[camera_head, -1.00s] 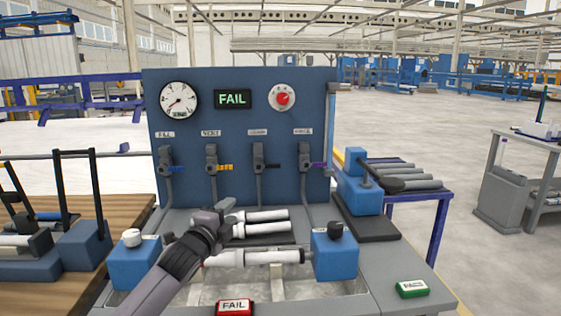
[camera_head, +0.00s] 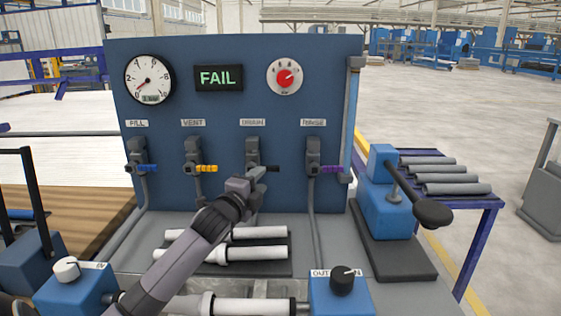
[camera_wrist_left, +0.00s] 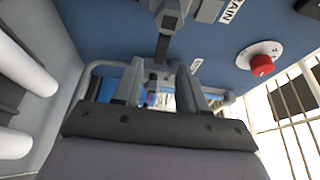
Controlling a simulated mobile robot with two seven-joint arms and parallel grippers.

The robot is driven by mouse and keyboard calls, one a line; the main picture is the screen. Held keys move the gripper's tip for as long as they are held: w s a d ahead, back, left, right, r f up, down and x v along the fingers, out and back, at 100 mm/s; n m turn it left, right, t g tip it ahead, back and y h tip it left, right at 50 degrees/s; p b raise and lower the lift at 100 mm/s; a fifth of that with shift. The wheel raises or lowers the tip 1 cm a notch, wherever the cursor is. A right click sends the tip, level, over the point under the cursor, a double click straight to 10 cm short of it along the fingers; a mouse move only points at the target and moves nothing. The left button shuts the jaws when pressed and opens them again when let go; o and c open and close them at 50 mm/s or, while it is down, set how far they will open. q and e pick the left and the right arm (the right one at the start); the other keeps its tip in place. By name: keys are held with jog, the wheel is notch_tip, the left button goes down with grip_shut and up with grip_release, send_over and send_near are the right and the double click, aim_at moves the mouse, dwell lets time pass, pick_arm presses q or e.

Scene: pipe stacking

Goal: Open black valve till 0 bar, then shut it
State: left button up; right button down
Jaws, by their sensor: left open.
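The black-handled valve (camera_head: 254,155) is third from the left on the blue panel, under the DRAIN label. Its black handle (camera_head: 272,169) points to the right. My left gripper (camera_head: 257,176) is open, just in front of and below this valve; contact cannot be told. In the left wrist view, its fingers (camera_wrist_left: 160,68) are apart, with a dark valve part (camera_wrist_left: 165,45) just beyond them. The pressure gauge (camera_head: 149,79) has its needle pointing to the lower left, near the low end; its small digital readout is illegible. My right gripper is not in view.
The valves with blue (camera_head: 147,168), yellow (camera_head: 206,168) and purple (camera_head: 331,169) handles flank the black one. A display (camera_head: 218,78) reads FAIL. A red knob (camera_head: 285,77) is beside it. White pipes (camera_head: 250,254) lie below. A lever press (camera_head: 390,195) stands right.

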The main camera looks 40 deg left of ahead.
aim_at(270, 169)
pick_arm(q)
jog(key=shift+x, duration=3.95)
grip_shut()
